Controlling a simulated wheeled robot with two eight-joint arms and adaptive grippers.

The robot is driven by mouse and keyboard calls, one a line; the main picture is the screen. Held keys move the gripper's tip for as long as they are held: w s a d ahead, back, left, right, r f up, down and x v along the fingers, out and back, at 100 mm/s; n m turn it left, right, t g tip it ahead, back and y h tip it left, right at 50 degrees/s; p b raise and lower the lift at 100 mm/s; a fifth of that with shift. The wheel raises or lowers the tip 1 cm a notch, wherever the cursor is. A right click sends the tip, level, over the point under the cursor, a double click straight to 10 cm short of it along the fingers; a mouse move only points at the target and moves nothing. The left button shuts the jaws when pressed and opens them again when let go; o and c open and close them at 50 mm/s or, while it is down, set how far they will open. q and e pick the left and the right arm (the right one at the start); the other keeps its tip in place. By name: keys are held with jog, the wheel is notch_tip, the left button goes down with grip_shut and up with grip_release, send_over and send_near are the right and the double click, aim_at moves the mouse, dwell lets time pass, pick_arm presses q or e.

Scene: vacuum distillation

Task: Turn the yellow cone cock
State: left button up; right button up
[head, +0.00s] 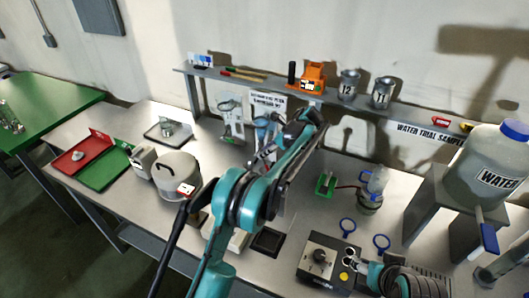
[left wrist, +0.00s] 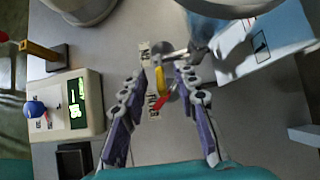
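The yellow cone cock (left wrist: 160,80) shows in the left wrist view as a small yellow handle, with a red piece (left wrist: 161,102) just below it in the picture. My left gripper (left wrist: 160,76) is open, its two purple-padded fingers on either side of the cock with gaps visible. In the head view my left gripper (head: 266,152) is at the glassware (head: 264,128) in the middle of the bench, and my arm hides the cock there. My right gripper (head: 349,257) is low at the right, over a control box; its finger opening is unclear.
The control box (head: 322,262) with a knob stands at the front. A white pot (head: 177,172) and red and green trays (head: 100,175) are at the left. A shelf with cans (head: 348,84) runs behind; a water jug (head: 490,160) stands at the right.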

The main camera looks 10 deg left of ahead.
pick_arm(q)
jog(key=v, duration=1.1)
jog(key=shift+s, duration=0.1)
